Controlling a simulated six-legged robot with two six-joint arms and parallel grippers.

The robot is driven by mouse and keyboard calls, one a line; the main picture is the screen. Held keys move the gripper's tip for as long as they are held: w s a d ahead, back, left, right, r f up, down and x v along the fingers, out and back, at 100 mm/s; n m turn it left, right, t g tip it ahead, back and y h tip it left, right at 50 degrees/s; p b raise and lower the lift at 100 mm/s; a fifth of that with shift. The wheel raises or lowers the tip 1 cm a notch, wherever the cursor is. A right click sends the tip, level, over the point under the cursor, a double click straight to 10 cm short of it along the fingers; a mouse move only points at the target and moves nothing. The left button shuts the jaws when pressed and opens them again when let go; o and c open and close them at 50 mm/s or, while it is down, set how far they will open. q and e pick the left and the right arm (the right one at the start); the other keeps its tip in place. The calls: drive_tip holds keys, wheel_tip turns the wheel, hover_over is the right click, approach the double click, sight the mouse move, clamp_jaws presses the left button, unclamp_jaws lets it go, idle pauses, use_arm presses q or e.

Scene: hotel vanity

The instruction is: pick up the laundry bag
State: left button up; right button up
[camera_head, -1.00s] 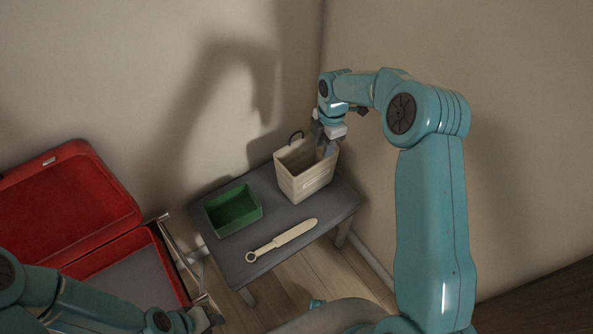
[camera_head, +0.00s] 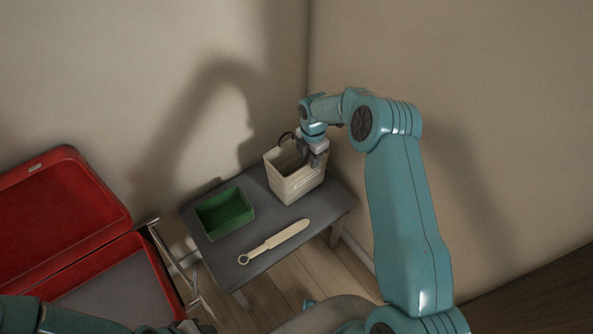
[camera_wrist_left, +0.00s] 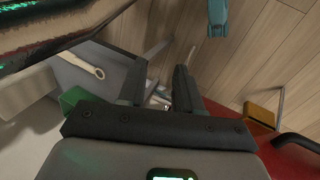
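The laundry bag appears to be the upright beige, box-shaped bag (camera_head: 298,186) with an open top and a dark handle loop, at the back right of the small grey table. My right gripper (camera_head: 313,158) points down at its right rim, with the fingertips at or just inside the opening. Whether the fingers touch the bag wall or are closed on it cannot be told. My left gripper (camera_wrist_left: 160,88) shows two fingers apart with nothing between them, low at the left, away from the bag.
The grey table (camera_head: 225,250) also holds a green tray (camera_head: 224,213) and a flat beige ring-ended tool (camera_head: 275,241). An open red suitcase (camera_head: 60,215) is at the left beside a metal rack (camera_head: 172,262). Walls stand close behind and right of the table.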

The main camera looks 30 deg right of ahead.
hover_over(309, 177)
wheel_tip(309, 177, down, 5)
drive_tip(key=shift+d+f, duration=0.1)
drive_tip(key=shift+f, duration=0.05)
clamp_jaws()
idle(1.4)
